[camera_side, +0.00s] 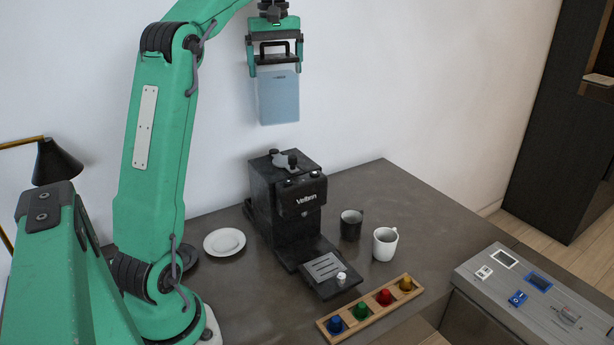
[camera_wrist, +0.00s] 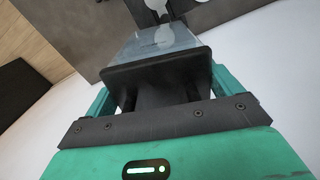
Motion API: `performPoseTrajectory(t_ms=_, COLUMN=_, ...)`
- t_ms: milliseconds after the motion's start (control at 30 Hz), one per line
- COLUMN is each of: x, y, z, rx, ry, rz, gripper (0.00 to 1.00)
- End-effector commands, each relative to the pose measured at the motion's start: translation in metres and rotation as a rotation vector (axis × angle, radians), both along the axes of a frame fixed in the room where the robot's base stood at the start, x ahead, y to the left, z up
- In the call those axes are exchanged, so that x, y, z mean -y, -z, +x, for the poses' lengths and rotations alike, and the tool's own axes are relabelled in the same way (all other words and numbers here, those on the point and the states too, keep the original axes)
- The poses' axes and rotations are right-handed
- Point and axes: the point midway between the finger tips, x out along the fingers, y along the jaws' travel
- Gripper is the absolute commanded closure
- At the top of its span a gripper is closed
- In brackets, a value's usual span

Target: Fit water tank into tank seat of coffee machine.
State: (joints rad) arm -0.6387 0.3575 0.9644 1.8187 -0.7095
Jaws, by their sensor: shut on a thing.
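The water tank (camera_side: 278,97) is a translucent blue box with a dark lid and handle. It hangs upright in the air above the coffee machine, clear of it. My gripper (camera_side: 275,66) is shut on the tank at its top. In the wrist view the tank (camera_wrist: 160,45) shows its dark lid between the jaws of my gripper (camera_wrist: 160,95). The black coffee machine (camera_side: 290,205) stands on the counter below, with its drip tray toward the front. The tank seat cannot be made out clearly in either view.
A wooden rack (camera_side: 370,309) with several coloured capsules lies at the front. A white mug (camera_side: 385,244) and a dark mug (camera_side: 351,225) stand right of the machine. A white plate (camera_side: 224,242) lies left of it. The counter (camera_side: 400,195) is bare at the back right.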

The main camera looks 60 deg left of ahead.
Motion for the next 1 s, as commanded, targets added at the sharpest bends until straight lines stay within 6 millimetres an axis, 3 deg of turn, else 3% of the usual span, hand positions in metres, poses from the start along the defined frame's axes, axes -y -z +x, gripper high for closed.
performPoseTrajectory(t_ms=200, x=-0.025, y=-0.009, z=-0.022, rx=0.001, ry=-0.182, rz=0.001, gripper=0.73)
performPoseTrajectory(t_ms=567, x=-0.030, y=-0.009, z=-0.027, rx=0.001, ry=-0.224, rz=0.001, gripper=0.73)
performPoseTrajectory(t_ms=1000, x=-0.030, y=0.025, z=-0.027, rx=-0.001, ry=-0.222, rz=-0.001, gripper=0.73)
